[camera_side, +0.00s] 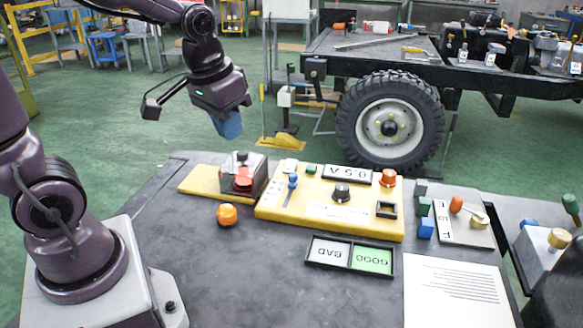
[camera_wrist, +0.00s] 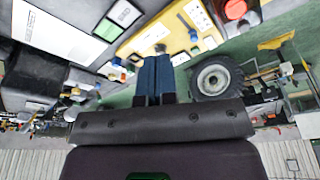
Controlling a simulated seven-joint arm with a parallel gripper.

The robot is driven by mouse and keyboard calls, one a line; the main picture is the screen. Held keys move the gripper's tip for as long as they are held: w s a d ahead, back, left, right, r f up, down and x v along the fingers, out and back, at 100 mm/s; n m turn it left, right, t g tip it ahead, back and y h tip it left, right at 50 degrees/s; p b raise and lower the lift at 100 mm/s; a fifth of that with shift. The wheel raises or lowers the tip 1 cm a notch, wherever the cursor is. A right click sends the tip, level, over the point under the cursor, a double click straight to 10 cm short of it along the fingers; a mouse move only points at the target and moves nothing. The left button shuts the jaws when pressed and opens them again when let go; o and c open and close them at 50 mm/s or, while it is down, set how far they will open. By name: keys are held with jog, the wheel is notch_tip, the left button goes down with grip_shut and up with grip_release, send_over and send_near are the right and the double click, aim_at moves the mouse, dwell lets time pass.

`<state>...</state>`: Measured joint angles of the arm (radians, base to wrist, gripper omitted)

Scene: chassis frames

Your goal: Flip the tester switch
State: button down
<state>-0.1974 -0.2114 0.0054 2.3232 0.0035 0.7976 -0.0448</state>
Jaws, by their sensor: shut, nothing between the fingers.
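The tester is a yellow panel (camera_side: 275,208) on the dark table, with a "0.5 A" plate (camera_side: 348,173), a black knob (camera_side: 341,192), an orange knob (camera_side: 388,178) and a green button (camera_side: 311,169). A small blue-tipped switch (camera_side: 292,182) stands upright near its left end. In the wrist view, the yellow panel (camera_wrist: 150,35) and the blue switch (camera_wrist: 194,37) lie beyond my fingers. My gripper (camera_side: 229,130), with blue fingers, hangs above and left of the tester, apart from it. Its fingers (camera_wrist: 156,62) are together and empty.
A clear-covered red button (camera_side: 243,177) sits on a yellow base left of the panel. An orange ball (camera_side: 227,215) lies in front of it. A BAD/GOOD tray (camera_side: 350,256), small blocks and a paper sheet (camera_side: 452,290) occupy the front and right. A wheeled chassis (camera_side: 390,122) stands behind.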

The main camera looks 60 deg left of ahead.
jog(key=w+a+f+n, duration=0.3)
jog(key=w+a+f, duration=0.4)
jog(key=w, duration=0.2)
jog(key=n+t+y, duration=0.4)
jog(key=n+t, duration=0.1)
jog(key=n, duration=0.3)
send_over(289, 164)
notch_tip(289, 164, down, 8)
jog(key=shift+s+d+r, duration=0.15)
jog(key=shift+s+d, duration=0.2)
jog(key=shift+s, duration=0.05)
jog(key=shift+w+a+f, duration=0.15)
jog(key=shift+f, duration=1.3)
jog(key=shift+w+a+f, duration=0.1)
jog(key=shift+f, duration=1.35)
jog(key=shift+w+a+f, duration=0.15)
jog(key=shift+f, duration=1.3)
